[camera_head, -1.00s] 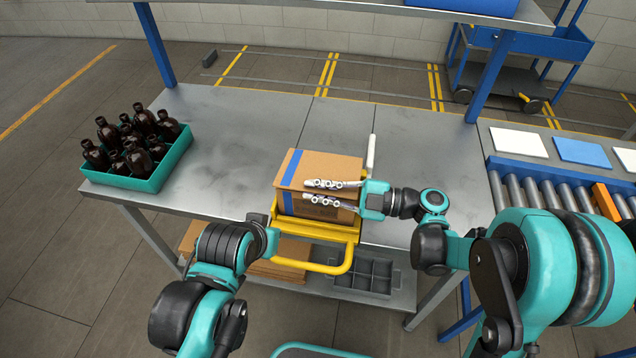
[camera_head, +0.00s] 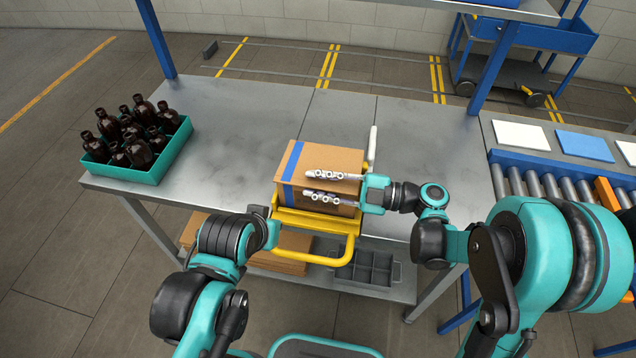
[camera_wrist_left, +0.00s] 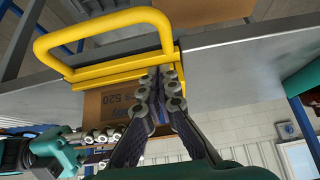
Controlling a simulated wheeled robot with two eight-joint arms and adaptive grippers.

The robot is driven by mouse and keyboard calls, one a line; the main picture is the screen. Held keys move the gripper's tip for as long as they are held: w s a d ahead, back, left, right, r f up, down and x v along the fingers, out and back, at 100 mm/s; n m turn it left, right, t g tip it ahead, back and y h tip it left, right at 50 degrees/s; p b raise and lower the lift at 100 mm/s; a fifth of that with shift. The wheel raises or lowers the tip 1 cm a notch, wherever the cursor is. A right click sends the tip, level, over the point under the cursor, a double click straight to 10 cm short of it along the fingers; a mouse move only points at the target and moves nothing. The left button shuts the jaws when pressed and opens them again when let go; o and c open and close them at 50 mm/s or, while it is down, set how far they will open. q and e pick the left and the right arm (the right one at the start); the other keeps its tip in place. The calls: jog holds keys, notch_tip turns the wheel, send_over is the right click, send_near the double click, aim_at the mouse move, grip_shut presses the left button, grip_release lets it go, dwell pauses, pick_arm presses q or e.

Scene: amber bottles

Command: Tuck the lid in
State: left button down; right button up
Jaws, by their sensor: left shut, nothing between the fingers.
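A brown cardboard box (camera_head: 327,160) with a blue stripe near its left end sits in a yellow frame at the table's front edge. Its top looks nearly flat; whether the front edge of the lid is tucked in is hard to see behind my fingers. My right gripper (camera_head: 322,186) is open at the front right of the box, one finger at the top front edge and the other lower across the front face. My left gripper (camera_wrist_left: 164,78) is shut and empty, its tips by the yellow frame below the box; the head view hides its fingers. The box (camera_wrist_left: 112,102) shows printing there.
A teal crate (camera_head: 150,176) of amber bottles (camera_head: 138,152) stands at the table's left end. The yellow frame's handle (camera_head: 345,252) juts toward me. A grey divided tray (camera_head: 372,268) is on the lower shelf. A roller conveyor (camera_head: 540,186) is at the right.

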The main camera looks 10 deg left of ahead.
aim_at(314, 186)
jog(key=d, duration=1.2)
pick_arm(q)
jog(key=shift+r, duration=0.1)
